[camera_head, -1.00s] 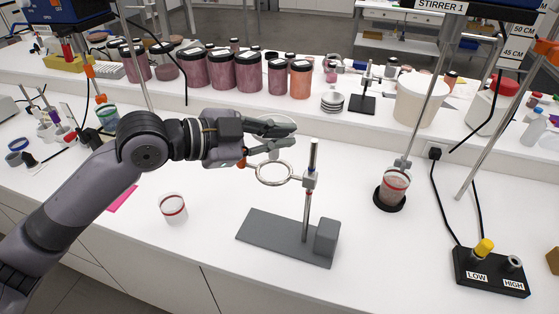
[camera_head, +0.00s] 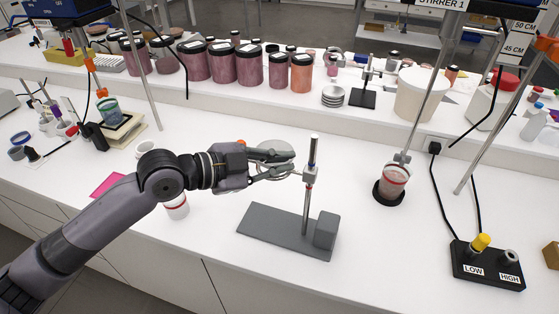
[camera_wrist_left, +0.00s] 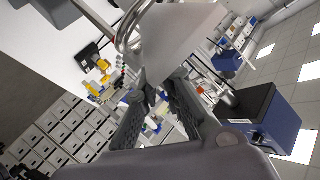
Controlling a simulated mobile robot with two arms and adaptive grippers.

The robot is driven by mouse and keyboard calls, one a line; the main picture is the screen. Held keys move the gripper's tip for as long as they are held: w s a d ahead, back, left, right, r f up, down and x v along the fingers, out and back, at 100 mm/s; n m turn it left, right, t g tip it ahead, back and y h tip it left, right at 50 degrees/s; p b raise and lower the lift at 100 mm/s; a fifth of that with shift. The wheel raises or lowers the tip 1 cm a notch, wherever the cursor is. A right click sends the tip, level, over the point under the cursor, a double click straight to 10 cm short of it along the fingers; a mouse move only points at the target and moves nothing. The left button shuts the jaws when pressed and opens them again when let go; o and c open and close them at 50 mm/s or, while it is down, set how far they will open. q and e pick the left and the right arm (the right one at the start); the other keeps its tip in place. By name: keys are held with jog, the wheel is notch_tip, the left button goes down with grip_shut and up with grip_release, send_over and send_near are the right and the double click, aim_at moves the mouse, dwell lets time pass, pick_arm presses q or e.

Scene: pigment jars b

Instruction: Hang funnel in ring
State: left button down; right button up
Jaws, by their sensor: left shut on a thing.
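My left gripper (camera_head: 286,165) is shut on the funnel (camera_head: 274,148), whose pale rim shows behind and above the fingers in the head view. In the left wrist view the funnel is a white cone (camera_wrist_left: 182,38), narrowing down to between the two dark fingers (camera_wrist_left: 160,95). The stand (camera_head: 270,230) has a grey base and an upright rod (camera_head: 308,205). Its ring is mostly hidden behind my gripper in the head view. A curved metal part, probably the ring (camera_wrist_left: 127,28), shows beside the cone in the left wrist view. I cannot tell whether funnel and ring touch.
A red-banded white cup (camera_head: 177,208) stands partly behind my forearm. A stirred beaker (camera_head: 392,182) and a control box (camera_head: 487,266) are to the right. Several pigment jars (camera_head: 250,66) line the back shelf.

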pick_arm(q)
jog(key=shift+f+b, duration=0.3)
jog(key=shift+f, duration=0.15)
jog(key=c, duration=2)
grip_release()
jog(key=shift+o, duration=1.4)
jog(key=shift+r, duration=0.1)
